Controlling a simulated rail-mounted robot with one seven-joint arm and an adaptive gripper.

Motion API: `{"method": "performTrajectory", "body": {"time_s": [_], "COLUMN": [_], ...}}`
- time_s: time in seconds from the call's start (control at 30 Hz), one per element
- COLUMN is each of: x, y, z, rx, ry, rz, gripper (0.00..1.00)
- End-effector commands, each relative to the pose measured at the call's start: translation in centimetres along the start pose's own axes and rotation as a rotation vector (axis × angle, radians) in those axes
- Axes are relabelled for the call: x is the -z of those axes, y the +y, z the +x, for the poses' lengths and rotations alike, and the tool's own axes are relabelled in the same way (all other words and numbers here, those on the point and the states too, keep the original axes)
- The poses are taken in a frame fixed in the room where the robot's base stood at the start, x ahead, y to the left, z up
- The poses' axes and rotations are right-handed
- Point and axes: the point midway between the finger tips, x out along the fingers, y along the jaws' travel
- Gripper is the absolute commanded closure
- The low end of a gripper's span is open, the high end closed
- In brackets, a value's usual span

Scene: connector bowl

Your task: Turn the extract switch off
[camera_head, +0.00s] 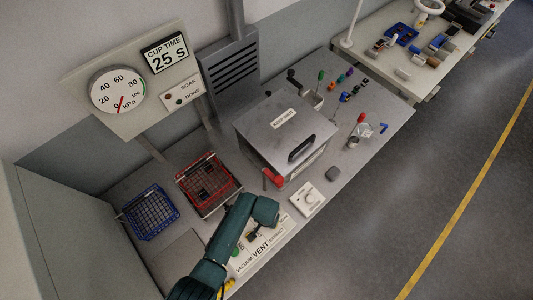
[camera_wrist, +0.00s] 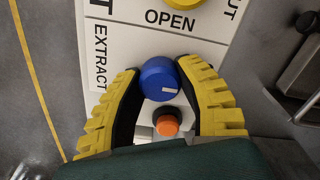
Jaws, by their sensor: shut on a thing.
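The extract switch is a round blue knob (camera_wrist: 158,78) with a white pointer line, beside the "EXTRACT" lettering on a white panel (camera_wrist: 118,45) in the wrist view. The pointer line lies nearly level, toward the right of the knob. My gripper (camera_wrist: 160,66) has its yellow ribbed fingers on both sides of the knob and is shut on it. An orange button (camera_wrist: 167,126) sits just below the knob, between the fingers. In the head view, my arm hides the knob and part of the panel (camera_head: 262,253).
A yellow knob (camera_wrist: 185,14) marked "OPEN" is above the blue knob. In the head view, a red basket (camera_head: 207,184), a blue basket (camera_head: 150,211) and a steel box (camera_head: 285,138) stand behind. A white dial plate (camera_head: 308,199) lies right of my arm.

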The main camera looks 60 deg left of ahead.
Motion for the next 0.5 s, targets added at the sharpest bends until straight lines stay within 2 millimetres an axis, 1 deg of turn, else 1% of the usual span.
{"method": "performTrajectory", "body": {"time_s": [0.1,0.13,0.27,0.3,0.5], "x": [-0.11,-0.11,-0.08,-0.07,-0.03], "y": [-0.02,-0.02,-0.01,-0.01,-0.01], "z": [0.12,0.12,0.09,0.08,0.04], "rx": [0.000,0.000,0.000,0.000,0.000], "ry": [-0.002,-0.002,-0.001,-0.001,0.000], "rz": [-0.001,-0.001,0.000,0.000,0.000], "gripper": [1.00,0.60,0.35,0.34,0.34]}}
